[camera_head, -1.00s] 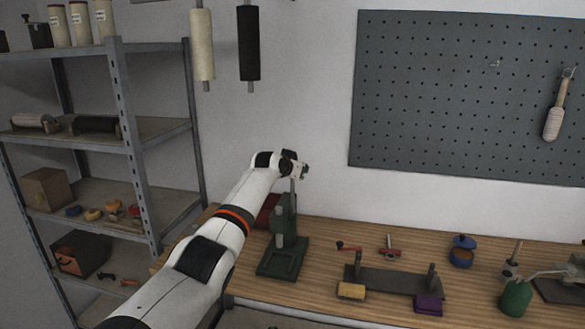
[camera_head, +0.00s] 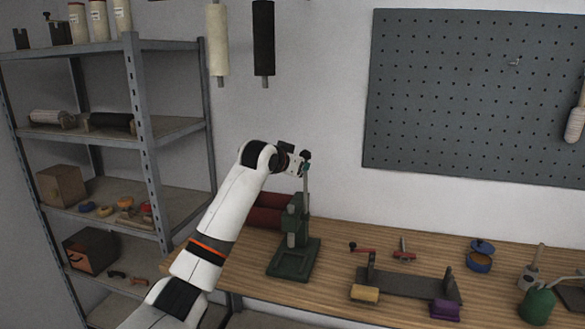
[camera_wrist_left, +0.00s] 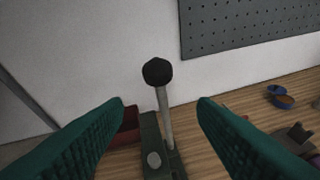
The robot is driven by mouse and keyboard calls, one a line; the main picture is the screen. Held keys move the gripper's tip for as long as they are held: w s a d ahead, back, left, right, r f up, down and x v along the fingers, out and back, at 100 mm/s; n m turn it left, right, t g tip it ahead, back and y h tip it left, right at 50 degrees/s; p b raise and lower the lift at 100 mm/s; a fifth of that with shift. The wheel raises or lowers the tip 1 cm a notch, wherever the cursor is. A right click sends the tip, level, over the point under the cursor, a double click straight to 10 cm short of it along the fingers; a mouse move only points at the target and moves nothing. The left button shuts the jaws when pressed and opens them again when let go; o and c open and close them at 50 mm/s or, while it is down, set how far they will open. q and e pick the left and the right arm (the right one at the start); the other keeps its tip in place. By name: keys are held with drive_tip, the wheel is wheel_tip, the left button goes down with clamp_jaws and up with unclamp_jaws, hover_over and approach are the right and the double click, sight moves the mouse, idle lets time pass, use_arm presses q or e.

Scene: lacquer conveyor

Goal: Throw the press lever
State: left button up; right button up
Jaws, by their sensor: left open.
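The green press (camera_head: 293,258) stands on the left part of the wooden bench. Its lever (camera_head: 305,180) is a thin grey rod standing nearly upright, with a black knob (camera_head: 306,155) on top. My left gripper (camera_head: 300,167) is beside the upper lever, just left of the knob. In the left wrist view, my teal fingers (camera_wrist_left: 163,104) are spread apart. The black knob (camera_wrist_left: 157,71) and rod (camera_wrist_left: 165,115) show in the gap between them, and neither finger visibly touches the rod. My right gripper is out of view.
Metal shelving (camera_head: 150,140) stands left; a pegboard (camera_head: 450,95) hangs behind.

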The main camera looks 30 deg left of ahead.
use_arm(q)
drive_tip(key=shift+s+d+r, duration=0.1)
drive_tip(key=shift+s+r, duration=0.05)
drive_tip(key=shift+s, duration=0.3)
